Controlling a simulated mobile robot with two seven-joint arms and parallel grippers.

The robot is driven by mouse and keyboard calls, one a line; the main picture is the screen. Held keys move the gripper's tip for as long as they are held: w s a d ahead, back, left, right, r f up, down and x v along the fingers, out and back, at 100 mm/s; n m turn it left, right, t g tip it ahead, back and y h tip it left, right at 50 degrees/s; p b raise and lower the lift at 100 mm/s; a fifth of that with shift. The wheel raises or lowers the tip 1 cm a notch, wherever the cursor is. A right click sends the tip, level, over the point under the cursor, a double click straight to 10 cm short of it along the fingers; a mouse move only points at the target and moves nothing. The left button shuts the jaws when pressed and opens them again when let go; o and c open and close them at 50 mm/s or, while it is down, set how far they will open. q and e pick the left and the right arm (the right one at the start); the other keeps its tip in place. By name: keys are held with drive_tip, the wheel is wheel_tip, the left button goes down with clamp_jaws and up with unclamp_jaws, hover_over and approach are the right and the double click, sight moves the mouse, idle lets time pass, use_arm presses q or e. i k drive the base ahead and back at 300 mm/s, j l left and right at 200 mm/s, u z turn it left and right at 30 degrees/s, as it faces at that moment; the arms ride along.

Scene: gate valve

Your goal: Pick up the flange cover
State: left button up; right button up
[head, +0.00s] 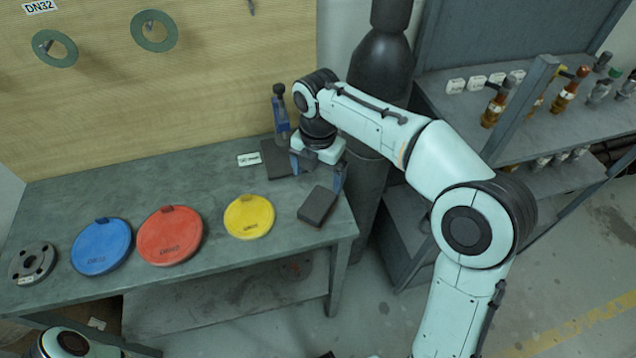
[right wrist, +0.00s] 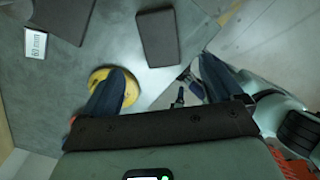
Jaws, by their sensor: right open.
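Three flange covers, flat round discs with small dark tabs, lie on the grey workbench (head: 215,190): a blue one (head: 100,248), a red one (head: 169,238) and a yellow one (head: 249,218). My right gripper (head: 318,174) is open and empty above the right part of the bench, to the right of and behind the yellow cover. In the right wrist view the yellow cover (right wrist: 130,92) lies partly hidden behind the left finger of my right gripper (right wrist: 162,72). Part of my left arm shows at the bottom left, but its gripper does not show.
A dark block (head: 318,206) lies near the bench's right end; a dark plate (head: 275,160) and a blue tool (head: 281,115) are behind. A grey flange (head: 32,263) lies far left. Green rings (head: 154,31) hang on the board.

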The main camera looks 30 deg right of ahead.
sight(248, 217)
drive_tip(key=k, duration=1)
